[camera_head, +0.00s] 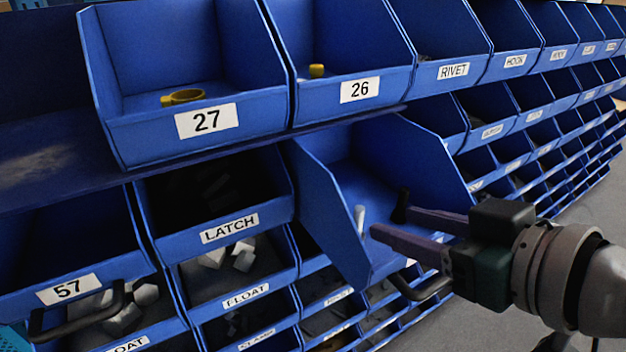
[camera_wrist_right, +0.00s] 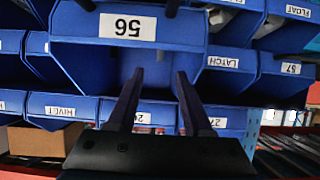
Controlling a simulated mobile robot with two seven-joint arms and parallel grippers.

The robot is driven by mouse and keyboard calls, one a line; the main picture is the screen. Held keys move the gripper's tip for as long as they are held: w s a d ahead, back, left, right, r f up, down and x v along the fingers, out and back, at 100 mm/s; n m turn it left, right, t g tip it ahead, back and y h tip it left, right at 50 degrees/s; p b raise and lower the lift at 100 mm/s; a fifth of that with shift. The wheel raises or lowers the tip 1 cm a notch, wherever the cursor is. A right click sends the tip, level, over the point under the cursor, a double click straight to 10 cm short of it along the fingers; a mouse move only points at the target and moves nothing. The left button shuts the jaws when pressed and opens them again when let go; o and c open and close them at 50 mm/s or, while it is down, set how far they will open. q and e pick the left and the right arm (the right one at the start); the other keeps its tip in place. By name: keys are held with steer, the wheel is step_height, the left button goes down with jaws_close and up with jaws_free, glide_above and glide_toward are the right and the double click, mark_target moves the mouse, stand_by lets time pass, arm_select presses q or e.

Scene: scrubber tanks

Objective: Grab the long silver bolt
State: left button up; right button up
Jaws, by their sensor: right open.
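A light grey-silver, peg-like bolt (camera_head: 359,218) stands upright in the pulled-out blue bin (camera_head: 322,205) in the middle of the head view. A dark upright piece (camera_head: 402,205) shows to its right, by the far fingertip; I cannot tell what it is. My right gripper (camera_head: 391,222) reaches in from the right with its fingers apart, at the bin, tips just right of the bolt and not around it. My left gripper is out of view.
Bins 27 (camera_head: 207,120) and 26 (camera_head: 360,89), each with a yellow item, sit above. A dark handle (camera_head: 420,290) is below the gripper. Grey floor shows at lower right.

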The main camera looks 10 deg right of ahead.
mark_target(363, 214)
steer(key=b+x, duration=0.2)
steer(key=x, duration=0.4)
steer(key=shift+w+a+f, duration=0.1)
steer(key=shift+w+f, duration=0.1)
steer(key=shift+w, duration=0.05)
jaws_close()
stand_by(0.4)
